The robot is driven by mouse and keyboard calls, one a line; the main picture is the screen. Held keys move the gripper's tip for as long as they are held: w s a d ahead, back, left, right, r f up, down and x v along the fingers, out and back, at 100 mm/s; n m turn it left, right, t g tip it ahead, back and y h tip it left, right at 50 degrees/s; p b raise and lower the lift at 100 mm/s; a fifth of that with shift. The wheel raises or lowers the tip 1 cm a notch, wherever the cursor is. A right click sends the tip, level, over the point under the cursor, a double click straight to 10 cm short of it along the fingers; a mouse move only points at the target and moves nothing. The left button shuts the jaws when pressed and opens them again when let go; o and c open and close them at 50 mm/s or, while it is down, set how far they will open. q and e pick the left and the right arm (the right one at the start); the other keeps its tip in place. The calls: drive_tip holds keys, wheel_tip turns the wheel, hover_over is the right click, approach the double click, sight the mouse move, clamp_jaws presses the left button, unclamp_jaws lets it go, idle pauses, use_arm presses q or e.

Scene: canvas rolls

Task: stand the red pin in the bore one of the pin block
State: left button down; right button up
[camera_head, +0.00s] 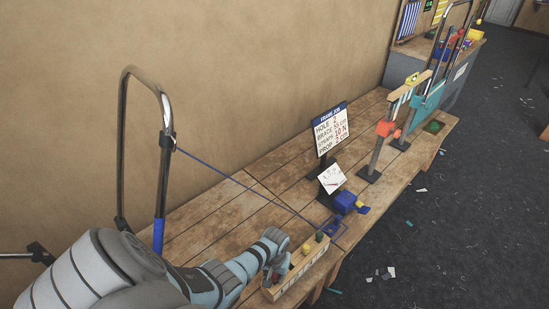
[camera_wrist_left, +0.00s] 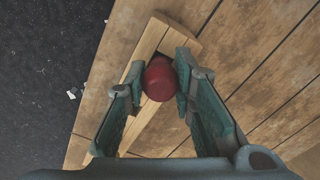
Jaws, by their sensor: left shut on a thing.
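The red pin (camera_wrist_left: 158,79) shows its round red end in the left wrist view, between the two fingertips. My left gripper (camera_wrist_left: 159,83) is shut on it. The pin block (camera_wrist_left: 149,40) is a long pale wooden block passing beneath the pin. In the head view the pin block (camera_head: 300,277) lies along the table's front edge, with dark marks on its side. My left gripper (camera_head: 277,265) is over its near part there and hides most of the pin. The pin's lower end and the bores beneath it are hidden. My right gripper is in neither view.
A yellow peg (camera_head: 306,249) and a dark green peg (camera_head: 319,237) stand on the block's far part. A blue cord (camera_head: 250,187) runs from a bent metal tube (camera_head: 161,150) across the table. A blue object (camera_head: 345,202) and a sign (camera_head: 330,129) stand beyond.

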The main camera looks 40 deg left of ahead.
use_arm(q)
drive_tip(key=shift+f, duration=0.35)
drive_tip(key=c, duration=1.3)
unclamp_jaws()
wheel_tip(320, 180, up, 12)
drive_tip(key=shift+r, duration=0.1)
